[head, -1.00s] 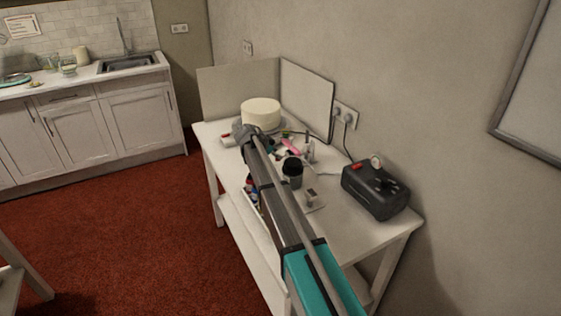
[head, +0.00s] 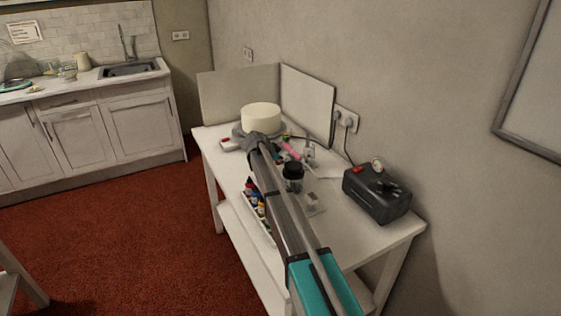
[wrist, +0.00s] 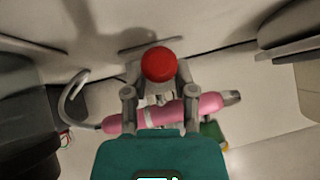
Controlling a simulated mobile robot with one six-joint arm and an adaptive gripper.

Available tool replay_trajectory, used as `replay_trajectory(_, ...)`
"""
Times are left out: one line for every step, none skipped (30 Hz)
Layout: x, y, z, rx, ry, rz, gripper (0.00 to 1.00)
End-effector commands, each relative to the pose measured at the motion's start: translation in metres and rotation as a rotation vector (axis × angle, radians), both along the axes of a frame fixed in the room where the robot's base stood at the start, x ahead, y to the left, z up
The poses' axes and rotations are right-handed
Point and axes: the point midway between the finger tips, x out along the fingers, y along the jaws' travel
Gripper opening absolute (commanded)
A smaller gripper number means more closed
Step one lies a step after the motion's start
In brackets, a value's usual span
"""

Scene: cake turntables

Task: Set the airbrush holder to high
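A pink airbrush (wrist: 195,106) lies across the wrist view, its metal tip to the right. It also shows in the head view (head: 291,150), on the white table just right of my gripper (head: 258,140). A pale band crosses the airbrush; I cannot tell if it is part of the holder. A round red knob (wrist: 159,64) appears between the grey fingers of my gripper (wrist: 160,82) in the wrist view. I cannot tell whether the fingers touch it. My fingers and palm hide part of the airbrush and what lies under it. The holder's height setting is not readable.
A cream cake (head: 262,117) stands on a turntable behind my gripper. A black compressor (head: 376,194) with a gauge sits at the table's right. A black jar (head: 292,178) and several paint bottles stand near my arm. White panels (head: 307,105) border the back.

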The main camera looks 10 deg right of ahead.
Motion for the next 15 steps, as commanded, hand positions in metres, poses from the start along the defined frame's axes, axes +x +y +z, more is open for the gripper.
replay_trajectory(0.0,-0.0001,0.0001,0.0,0.0,0.0,0.17)
replay_trajectory(-0.0001,0.0,0.0,0.0,0.0,0.0,0.11)
replay_trajectory(-0.0002,-0.0001,-0.0001,0.0,0.0,0.0,0.04)
replay_trajectory(-0.0002,-0.0001,0.0,0.0,0.0,0.0,0.0)
replay_trajectory(-0.0003,0.0,-0.0001,0.0,0.001,-0.001,0.0)
replay_trajectory(-0.0004,0.0,-0.0002,0.001,0.001,0.0,0.0)
replay_trajectory(-0.0005,0.0001,-0.0002,0.001,0.001,0.0,0.0)
replay_trajectory(-0.0005,0.0002,-0.0003,0.001,0.001,0.0,0.0)
replay_trajectory(-0.0007,0.0004,-0.0004,0.002,0.001,0.0,0.0)
replay_trajectory(-0.0008,0.0005,-0.0006,0.002,0.001,0.0,0.0)
replay_trajectory(-0.0009,0.0007,-0.0006,0.003,0.002,-0.001,0.0)
replay_trajectory(-0.0012,0.0009,-0.0007,0.003,0.002,-0.001,0.0)
replay_trajectory(-0.0013,0.0011,-0.0009,0.004,0.003,-0.001,0.0)
replay_trajectory(-0.0014,0.0013,-0.001,0.004,0.003,-0.001,0.0)
replay_trajectory(-0.0016,0.0015,-0.0012,0.005,0.002,-0.001,0.0)
